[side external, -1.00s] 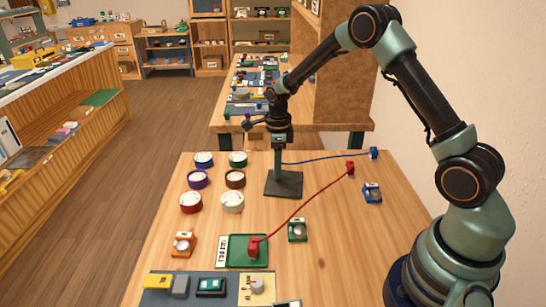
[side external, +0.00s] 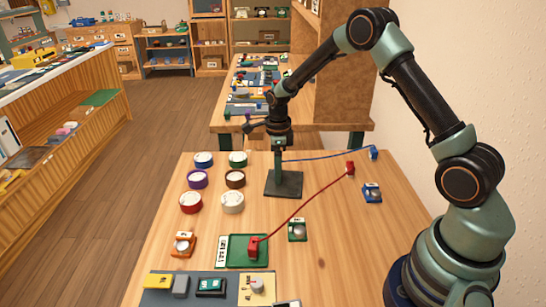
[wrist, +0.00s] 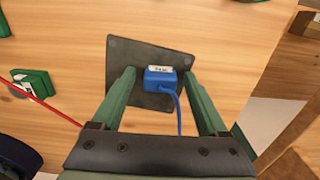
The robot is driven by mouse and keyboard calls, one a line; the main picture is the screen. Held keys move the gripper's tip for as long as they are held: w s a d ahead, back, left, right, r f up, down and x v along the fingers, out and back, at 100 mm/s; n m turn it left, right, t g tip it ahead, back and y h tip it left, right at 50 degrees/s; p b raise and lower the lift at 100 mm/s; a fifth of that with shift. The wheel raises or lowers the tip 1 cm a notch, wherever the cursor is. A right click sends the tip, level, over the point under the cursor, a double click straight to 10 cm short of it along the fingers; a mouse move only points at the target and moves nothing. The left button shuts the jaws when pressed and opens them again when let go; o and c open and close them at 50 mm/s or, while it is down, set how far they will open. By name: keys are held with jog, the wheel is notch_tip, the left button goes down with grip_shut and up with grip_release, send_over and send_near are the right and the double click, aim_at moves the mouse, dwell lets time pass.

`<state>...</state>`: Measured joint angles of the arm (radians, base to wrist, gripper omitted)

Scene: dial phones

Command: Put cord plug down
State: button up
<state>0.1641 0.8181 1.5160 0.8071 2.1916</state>
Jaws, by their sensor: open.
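The blue cord plug (wrist: 160,78) with a white label rests on or just over a dark square plate (wrist: 165,52). It lies between the two green fingers of my gripper (wrist: 160,82), nearer the right one, with gaps on both sides. My gripper (side external: 279,174) is open and points down at the plate (side external: 290,190) in the side view. The plug is hidden behind the fingers there. Its blue cord (side external: 325,157) runs right to a blue block (side external: 374,152) at the table's back right.
A red cord (side external: 305,206) crosses the table from a red block (side external: 350,168) to a red plug (side external: 253,248) in a green tray (side external: 236,262). Several round dials, such as the red one (side external: 191,202), stand left of the plate. A blue dial phone (side external: 372,193) sits right.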

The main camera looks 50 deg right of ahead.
jog(key=s+a+r+n+t, duration=0.1)
jog(key=s+r+n, duration=0.15)
jog(key=r, duration=0.65)
jog(key=s+a+r+n, duration=0.1)
jog(key=r+n, duration=0.2)
jog(key=r, duration=0.6)
jog(key=s+a+r+n+t, duration=0.2)
jog(key=s+a+n, duration=0.1)
jog(key=s+n, duration=0.4)
jog(key=s+a+r+n+t, duration=0.2)
jog(key=s+n, duration=0.6)
jog(key=n, duration=0.6)
jog(key=shift+s+a+r+t, duration=0.15)
jog(key=shift+a+r+t, duration=0.2)
jog(key=shift+r, duration=0.25)
jog(key=shift+n, duration=0.25)
jog(key=c, duration=0.7)
